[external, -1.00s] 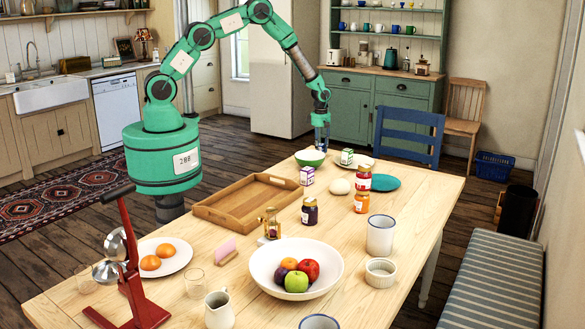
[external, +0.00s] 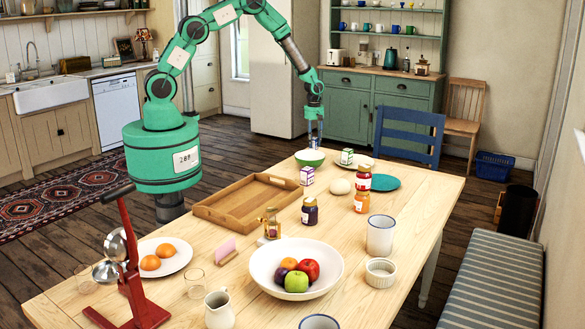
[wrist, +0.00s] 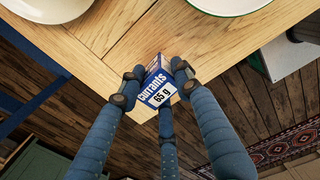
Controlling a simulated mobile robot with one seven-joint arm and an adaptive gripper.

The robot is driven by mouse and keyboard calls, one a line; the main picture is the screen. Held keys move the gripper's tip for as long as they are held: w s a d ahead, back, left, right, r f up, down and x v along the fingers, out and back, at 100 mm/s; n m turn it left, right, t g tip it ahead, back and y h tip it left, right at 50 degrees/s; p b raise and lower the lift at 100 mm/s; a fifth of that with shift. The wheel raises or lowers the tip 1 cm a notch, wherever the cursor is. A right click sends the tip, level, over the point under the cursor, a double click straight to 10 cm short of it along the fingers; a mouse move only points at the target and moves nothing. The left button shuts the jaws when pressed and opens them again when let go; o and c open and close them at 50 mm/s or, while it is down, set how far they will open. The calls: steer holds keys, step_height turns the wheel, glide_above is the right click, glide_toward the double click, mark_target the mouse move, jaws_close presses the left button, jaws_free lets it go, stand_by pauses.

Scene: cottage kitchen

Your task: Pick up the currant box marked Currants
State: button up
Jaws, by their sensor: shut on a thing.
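The currant box (wrist: 160,88) is a small blue and white carton marked "Currants" and "65 g". In the wrist view my gripper (wrist: 154,79) is shut on it, with fingers against both sides. The box appears tilted in this view, near the table's edge. In the external view my gripper (external: 315,142) points down at the table's far end, just behind the green bowl (external: 310,160). The box cannot be made out clearly there.
A purple and white carton (external: 306,175) and a green and white carton (external: 347,157) stand near the bowl.

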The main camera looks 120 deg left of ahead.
steer(key=s+d, duration=0.2)
steer(key=d, duration=0.1)
steer(key=s+d, duration=0.2)
steer(key=d, duration=0.1)
steer(key=s+d+r, duration=0.1)
steer(key=s+d, duration=0.2)
steer(key=d, duration=0.1)
steer(key=shift+s+r+p, duration=0.1)
steer(key=shift+p, duration=0.25)
steer(key=shift+a, duration=0.1)
